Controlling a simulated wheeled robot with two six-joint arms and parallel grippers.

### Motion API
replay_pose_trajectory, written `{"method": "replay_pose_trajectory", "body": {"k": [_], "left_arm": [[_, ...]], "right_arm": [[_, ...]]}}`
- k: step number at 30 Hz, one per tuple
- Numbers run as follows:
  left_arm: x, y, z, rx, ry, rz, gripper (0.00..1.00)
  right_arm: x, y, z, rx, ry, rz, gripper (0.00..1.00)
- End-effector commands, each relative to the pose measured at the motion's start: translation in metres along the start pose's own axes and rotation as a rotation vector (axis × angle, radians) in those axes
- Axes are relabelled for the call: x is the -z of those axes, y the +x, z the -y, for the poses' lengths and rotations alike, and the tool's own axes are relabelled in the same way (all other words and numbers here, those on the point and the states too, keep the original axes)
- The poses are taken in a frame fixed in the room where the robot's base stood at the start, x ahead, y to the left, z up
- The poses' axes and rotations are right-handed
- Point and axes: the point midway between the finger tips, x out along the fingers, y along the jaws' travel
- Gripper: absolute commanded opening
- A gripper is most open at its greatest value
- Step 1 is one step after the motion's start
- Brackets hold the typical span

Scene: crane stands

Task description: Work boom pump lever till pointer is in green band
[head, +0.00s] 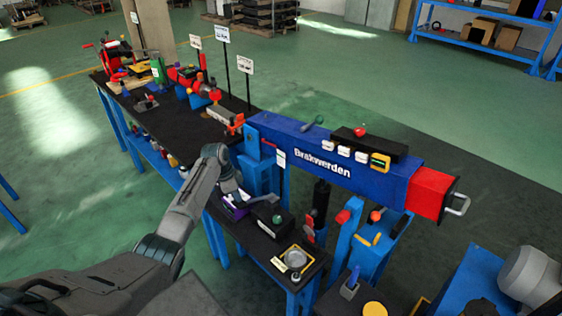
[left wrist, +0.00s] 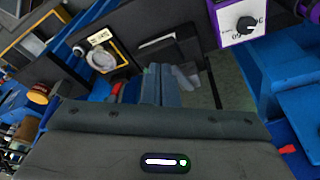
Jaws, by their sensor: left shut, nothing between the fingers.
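My left gripper (head: 240,201) is at the near bench, beside a purple box (head: 236,212) and a black box (head: 270,215). It is shut and empty; its tips are hard to make out. A round dial in a yellow frame (head: 295,258) lies on the bench's near end. It also shows in the left wrist view (left wrist: 101,60), but I cannot read a pointer or green band. A lever with a red knob (head: 343,216) stands under the blue boom (head: 330,150), and a blue-handled lever (head: 351,281) is nearer. I cannot tell which is the boom pump lever. My right gripper is out of view.
The boom with its red end (head: 433,192) hangs over the area right of my left arm. The purple box has a black knob in the left wrist view (left wrist: 246,25). The long black bench (head: 180,140) carries several fittings. Green floor (head: 70,180) is clear on the left.

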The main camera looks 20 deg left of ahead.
Motion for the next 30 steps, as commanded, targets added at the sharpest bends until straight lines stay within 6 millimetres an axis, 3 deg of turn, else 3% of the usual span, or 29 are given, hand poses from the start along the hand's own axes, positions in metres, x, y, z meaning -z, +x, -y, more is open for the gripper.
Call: {"method": "replay_pose_trajectory", "body": {"k": [30], "left_arm": [[-0.018, 0.073, -0.001, -0.002, 0.000, 0.000, 0.00]], "right_arm": [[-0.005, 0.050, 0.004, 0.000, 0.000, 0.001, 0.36]]}}
